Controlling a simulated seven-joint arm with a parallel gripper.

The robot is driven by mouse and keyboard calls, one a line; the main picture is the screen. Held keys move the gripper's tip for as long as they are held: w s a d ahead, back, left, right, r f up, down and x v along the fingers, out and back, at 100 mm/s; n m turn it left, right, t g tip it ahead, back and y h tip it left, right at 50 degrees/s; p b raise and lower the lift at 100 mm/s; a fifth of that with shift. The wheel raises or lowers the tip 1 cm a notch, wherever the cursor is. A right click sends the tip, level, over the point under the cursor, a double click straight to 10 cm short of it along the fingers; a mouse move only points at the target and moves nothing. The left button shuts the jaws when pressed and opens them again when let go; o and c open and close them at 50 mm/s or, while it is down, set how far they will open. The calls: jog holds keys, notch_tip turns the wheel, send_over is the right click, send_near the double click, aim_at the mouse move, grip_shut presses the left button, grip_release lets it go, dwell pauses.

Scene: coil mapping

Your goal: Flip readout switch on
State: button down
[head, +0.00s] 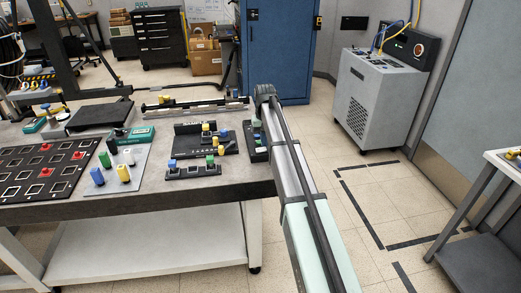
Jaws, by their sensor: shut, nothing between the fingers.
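My arm (315,235) reaches from the bottom right up to the table's right edge and ends in a dark rounded joint. My gripper does not show in this view. I cannot pick out the readout switch for sure. A small teal-cased device (141,134) lies near the middle of the table. Another teal device (35,125) lies at the left, beside a black slab (100,116). Both are too small here to show a switch or its position. A long rail fixture (196,106) lies along the back of the table.
The dark-topped table (235,186) holds a black panel with red parts (40,172), a grey plate with colored knobs (118,165), and black racks with colored blocks (192,169). A blue cabinet (280,55) and a grey machine (379,95) stand behind. Open floor lies to the right.

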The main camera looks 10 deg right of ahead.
jog(key=shift+f, duration=0.7)
dwell(0.6)
jog(key=shift+r, duration=3.5)
